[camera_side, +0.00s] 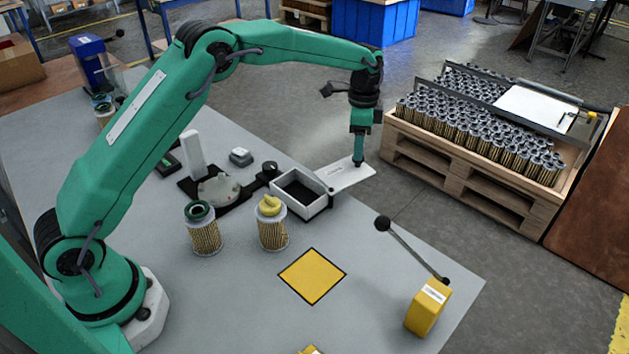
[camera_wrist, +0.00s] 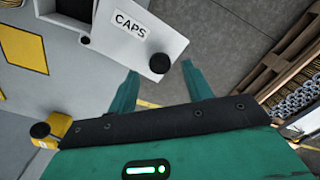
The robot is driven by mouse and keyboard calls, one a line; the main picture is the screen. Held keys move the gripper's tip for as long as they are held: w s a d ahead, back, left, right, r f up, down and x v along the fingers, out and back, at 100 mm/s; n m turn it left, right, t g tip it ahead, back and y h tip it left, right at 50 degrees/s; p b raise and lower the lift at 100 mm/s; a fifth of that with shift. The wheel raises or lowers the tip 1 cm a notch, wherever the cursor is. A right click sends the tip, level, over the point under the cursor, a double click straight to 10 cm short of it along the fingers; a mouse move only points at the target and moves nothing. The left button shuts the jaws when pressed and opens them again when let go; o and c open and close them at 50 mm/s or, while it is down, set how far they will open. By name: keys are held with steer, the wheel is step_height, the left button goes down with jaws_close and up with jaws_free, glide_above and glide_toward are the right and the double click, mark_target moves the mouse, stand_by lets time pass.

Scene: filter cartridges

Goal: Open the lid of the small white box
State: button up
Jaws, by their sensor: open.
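The small white box (camera_side: 318,208) stands on the grey table with its top open and its dark inside showing. Its white lid (camera_side: 338,180) is swung out to the right of the box. In the wrist view the lid (camera_wrist: 122,38) carries a "CAPS" label and a round black knob (camera_wrist: 160,63). My gripper (camera_side: 358,162) points down at the lid's outer end. In the wrist view my gripper (camera_wrist: 160,70) is open and empty, its fingertips on either side of the knob, apart from it. The knob is hidden in the side view.
Two filter cartridges (camera_side: 205,235) (camera_side: 272,235) stand left of and in front of the box. A yellow square (camera_side: 312,275) marks the table. A yellow block with a lever (camera_side: 428,310) stands at the front right. A loaded pallet (camera_side: 470,190) stands beyond the table's right edge.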

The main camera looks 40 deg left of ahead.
step_height(320, 180, up, 5)
steer(key=shift+f, duration=0.1)
stand_by(0.5)
steer(key=s+a+r+n+t, duration=0.1)
steer(key=s+a+r+n, duration=0.15)
steer(key=s+r, duration=0.5)
steer(key=s+a+r+n+t, duration=0.25)
steer(key=s+r, duration=0.35)
steer(key=s, duration=0.3)
steer(key=s+f+n+t, duration=0.1)
steer(key=s+n, duration=0.2)
steer(key=s, duration=0.7)
steer(key=s+a+f+n+t, duration=0.1)
steer(key=s+f+n, duration=0.1)
steer(key=s, duration=0.8)
steer(key=shift+s+a+f+n, duration=0.25)
steer(key=shift+s+f+n, duration=0.05)
steer(key=shift+n, duration=0.2)
